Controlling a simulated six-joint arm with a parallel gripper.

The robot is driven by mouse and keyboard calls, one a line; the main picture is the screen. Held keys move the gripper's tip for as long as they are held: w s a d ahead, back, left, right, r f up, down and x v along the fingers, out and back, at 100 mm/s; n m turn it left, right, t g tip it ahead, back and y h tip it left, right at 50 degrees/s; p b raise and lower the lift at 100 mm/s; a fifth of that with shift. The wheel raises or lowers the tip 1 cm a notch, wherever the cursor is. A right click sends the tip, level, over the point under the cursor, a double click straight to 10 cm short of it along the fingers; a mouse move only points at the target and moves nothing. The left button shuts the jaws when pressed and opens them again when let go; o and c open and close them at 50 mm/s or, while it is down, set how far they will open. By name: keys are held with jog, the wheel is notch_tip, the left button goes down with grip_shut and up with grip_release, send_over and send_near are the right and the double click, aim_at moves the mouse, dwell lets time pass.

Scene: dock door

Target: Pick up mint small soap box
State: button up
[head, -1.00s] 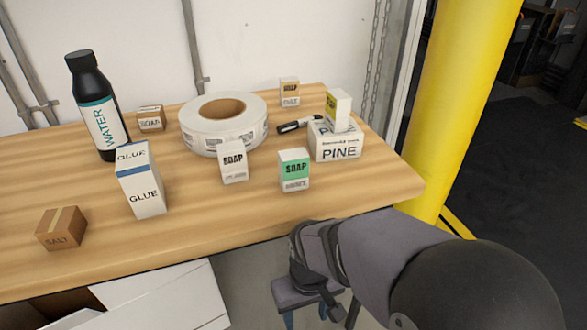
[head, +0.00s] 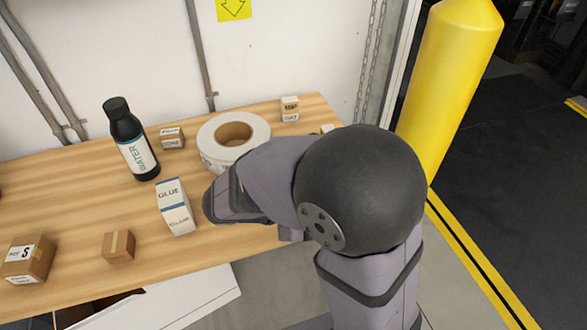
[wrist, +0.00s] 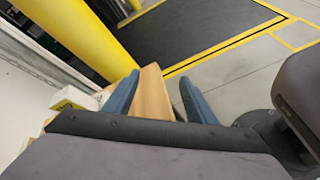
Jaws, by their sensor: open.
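The mint small soap box is hidden in the head view now, where my arm covers that part of the table. I cannot make it out in the wrist view either. My gripper (wrist: 158,77) shows in the wrist view as two blue fingers, spread apart and with nothing between them but a strip of wooden tabletop (wrist: 152,97) beyond. In the head view the fingers are hidden behind my arm, which reaches over the table's front right part.
A glue box (head: 174,206) stands just left of my arm. A tape roll (head: 211,149), water bottle (head: 131,142), small soap box (head: 289,108) and brown boxes (head: 119,246) share the table (head: 75,205). A yellow post (head: 447,75) stands at right. A white-and-yellow box (wrist: 74,99) is left of the fingers.

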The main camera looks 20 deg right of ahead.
jog(key=w+a+r+n+t+h+p, duration=0.1)
jog(key=w+a+r+n+t+p, duration=0.15)
jog(key=w+r, duration=0.2)
jog(key=w+a+f+n+t, duration=0.1)
jog(key=a+n, duration=0.1)
jog(key=a, duration=0.1)
jog(key=w+a+f+n+t, duration=0.1)
jog(key=a+f+n, duration=0.1)
jog(key=a+n, duration=0.1)
jog(key=w+a+f+n+t+h, duration=0.1)
jog(key=a+f+n, duration=0.1)
jog(key=a+n, duration=0.1)
jog(key=shift+w+a, duration=0.1)
jog(key=shift+a, duration=0.75)
jog(key=shift+a+f+n+t, duration=0.25)
jog(key=shift+a+f+n, duration=0.2)
jog(key=shift+n, duration=0.1)
jog(key=shift+s+x, duration=0.1)
jog(key=shift+x, duration=1.75)
jog(key=shift+s+x, duration=0.15)
jog(key=shift+x, duration=1.75)
jog(key=shift+f, duration=0.1)
jog(key=c, duration=1.3)
